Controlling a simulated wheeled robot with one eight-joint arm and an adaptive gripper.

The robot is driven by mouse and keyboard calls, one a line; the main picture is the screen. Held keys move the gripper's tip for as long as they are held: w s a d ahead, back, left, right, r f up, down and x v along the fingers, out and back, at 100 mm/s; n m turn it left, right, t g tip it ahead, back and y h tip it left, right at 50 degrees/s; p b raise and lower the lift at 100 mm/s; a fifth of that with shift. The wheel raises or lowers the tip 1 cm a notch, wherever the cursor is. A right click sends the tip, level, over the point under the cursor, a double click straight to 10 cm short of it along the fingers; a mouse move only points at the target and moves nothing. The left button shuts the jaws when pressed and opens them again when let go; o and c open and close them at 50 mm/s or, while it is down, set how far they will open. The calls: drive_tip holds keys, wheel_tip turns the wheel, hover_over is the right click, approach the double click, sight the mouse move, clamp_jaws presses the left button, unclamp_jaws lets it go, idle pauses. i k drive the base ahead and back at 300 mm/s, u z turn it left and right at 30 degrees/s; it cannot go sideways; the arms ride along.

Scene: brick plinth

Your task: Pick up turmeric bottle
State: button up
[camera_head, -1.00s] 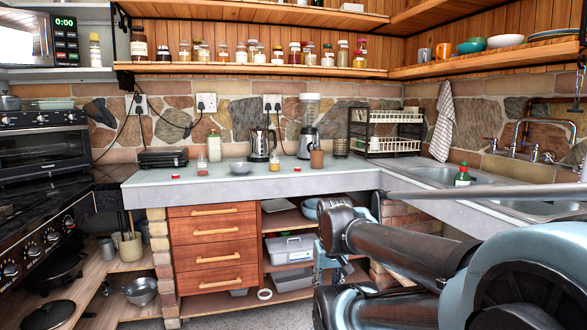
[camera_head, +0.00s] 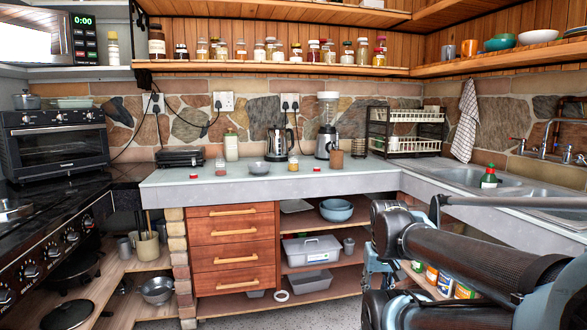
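A small jar with yellow-orange contents (camera_head: 293,164) stands upright on the pale counter (camera_head: 345,178), in front of the kettle. It may be the turmeric bottle, but its label is too small to read. A similar small jar with darker contents (camera_head: 220,167) stands to its left. Several spice jars line the upper wooden shelf, and I cannot tell whether one of them is turmeric. My dark arm links fill the lower right, well apart from these jars. I cannot make out my gripper's fingers.
Red lids lie near the counter's front edge. Wooden drawers (camera_head: 234,250) stand below. The sink (camera_head: 480,180) is at right, the stove at left.

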sight(292, 158)
drive_tip(key=i, duration=1)
